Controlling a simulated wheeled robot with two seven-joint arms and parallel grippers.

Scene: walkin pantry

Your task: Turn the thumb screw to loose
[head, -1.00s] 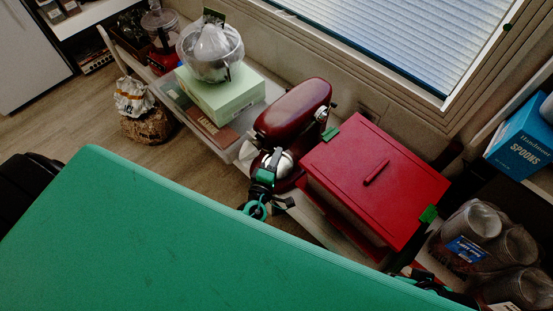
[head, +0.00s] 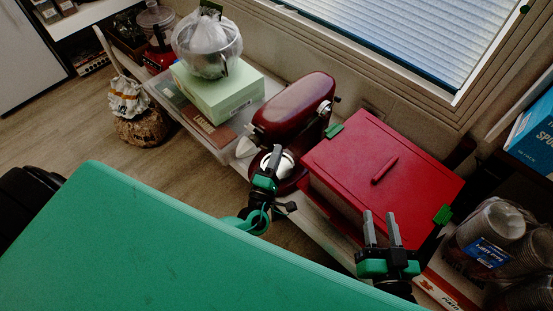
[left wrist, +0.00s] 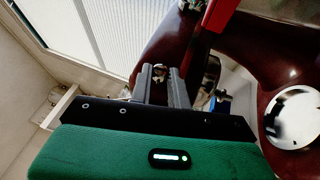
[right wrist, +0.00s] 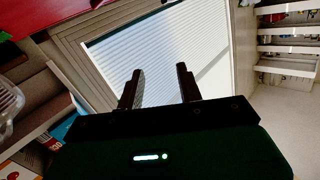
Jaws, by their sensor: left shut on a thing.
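The dark red stand mixer (head: 293,105) stands on the low shelf, its metal bowl or hub (head: 280,162) partly behind my left gripper (head: 273,158). In the left wrist view my left gripper (left wrist: 161,78) has its two fingers close together, against the mixer's body. A small metal piece (left wrist: 159,71), which looks like the thumb screw, shows between the fingertips, mostly hidden by them. The screw cannot be made out in the head view. My right gripper (head: 381,222) is raised in front of the red box, its fingers apart and empty; it also shows in the right wrist view (right wrist: 157,77).
A red box (head: 385,165) with a handle on top stands right of the mixer. Bagged cups (head: 490,230) stand at far right. The window (head: 400,40) is behind.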

